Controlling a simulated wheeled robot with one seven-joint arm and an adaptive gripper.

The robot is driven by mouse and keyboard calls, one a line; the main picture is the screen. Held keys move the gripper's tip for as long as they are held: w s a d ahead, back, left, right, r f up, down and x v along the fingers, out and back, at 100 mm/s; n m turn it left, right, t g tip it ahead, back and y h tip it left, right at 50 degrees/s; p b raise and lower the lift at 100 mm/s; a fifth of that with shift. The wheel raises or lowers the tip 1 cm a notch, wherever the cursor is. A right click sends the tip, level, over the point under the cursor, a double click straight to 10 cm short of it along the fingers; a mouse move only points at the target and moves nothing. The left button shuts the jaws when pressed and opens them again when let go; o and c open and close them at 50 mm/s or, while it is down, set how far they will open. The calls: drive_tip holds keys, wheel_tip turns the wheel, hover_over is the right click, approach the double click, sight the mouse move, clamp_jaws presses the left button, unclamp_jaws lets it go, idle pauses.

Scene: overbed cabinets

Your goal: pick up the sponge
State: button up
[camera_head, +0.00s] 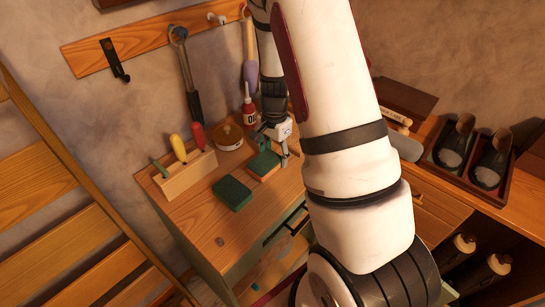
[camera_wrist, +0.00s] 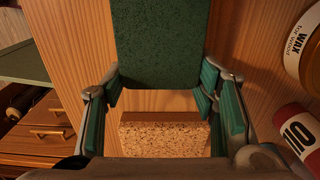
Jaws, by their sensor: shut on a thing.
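On the cabinet top (camera_head: 205,222) stand a wooden holder (camera_head: 186,176) with colored handles, a round wax tin (camera_head: 228,137) and a red oil bottle (camera_head: 249,114). Tools hang from a wall rail above. The front left of the top is mostly clear.

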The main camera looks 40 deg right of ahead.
drive_tip(key=shift+r, duration=0.5)
wheel_tip(320, 180, up, 2)
drive_tip(key=shift+r, duration=0.15)
drive_tip(key=s+a, duration=0.2)
drive_tip(key=s, duration=0.5)
drive_tip(key=s+a+r+p, duration=0.1)
drive_tip(key=s+a, duration=0.1)
drive_tip(key=s, duration=0.6)
drive_tip(key=shift+s+p, duration=0.3)
drive_tip(key=shift+a, duration=0.1)
